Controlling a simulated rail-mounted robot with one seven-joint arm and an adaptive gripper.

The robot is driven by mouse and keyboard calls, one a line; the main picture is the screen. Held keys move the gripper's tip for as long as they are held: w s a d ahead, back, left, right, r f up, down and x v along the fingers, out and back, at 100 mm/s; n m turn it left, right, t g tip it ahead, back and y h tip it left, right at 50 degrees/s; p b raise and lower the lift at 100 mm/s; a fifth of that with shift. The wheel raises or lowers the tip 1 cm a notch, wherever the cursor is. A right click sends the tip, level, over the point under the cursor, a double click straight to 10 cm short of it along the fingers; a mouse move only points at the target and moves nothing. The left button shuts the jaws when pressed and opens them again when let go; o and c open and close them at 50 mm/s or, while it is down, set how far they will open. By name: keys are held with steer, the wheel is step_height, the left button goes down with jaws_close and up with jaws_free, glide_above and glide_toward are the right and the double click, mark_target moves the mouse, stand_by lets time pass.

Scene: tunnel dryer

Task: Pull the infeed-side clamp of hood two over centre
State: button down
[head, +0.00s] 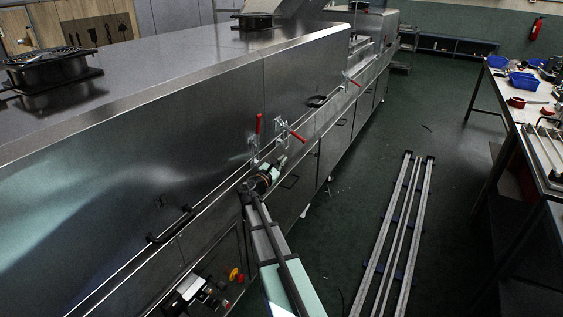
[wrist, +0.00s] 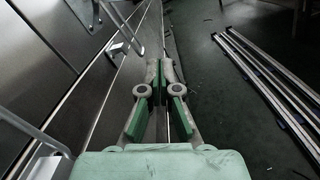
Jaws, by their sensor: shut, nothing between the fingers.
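Two toggle clamps sit by the seam between two hoods in the head view. One has its red handle (head: 258,124) standing upright. The other, just right of it, has its red handle (head: 291,131) tilted over toward the aisle. A third red-handled clamp (head: 351,79) is farther along the dryer. I cannot tell which end is the infeed. My gripper (head: 274,170) is just below the near pair, apart from them. In the wrist view my gripper (wrist: 160,66) is shut and empty, with a metal clamp part (wrist: 125,45) to its upper left.
The steel dryer wall (head: 190,145) runs along the left, with a black pull handle (head: 170,224) on the near hood. Long rails (head: 398,230) lie on the floor to the right. A workbench (head: 520,108) with blue bins stands farther right. The aisle floor between is mostly clear.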

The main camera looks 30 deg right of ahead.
mark_target(293, 133)
steer(key=w+d+r, duration=0.2)
steer(key=d+r, duration=0.2)
steer(key=d, duration=0.3)
steer(key=shift+d, duration=0.35)
steer(key=shift+r+p, duration=0.1)
steer(key=shift+p, duration=0.35)
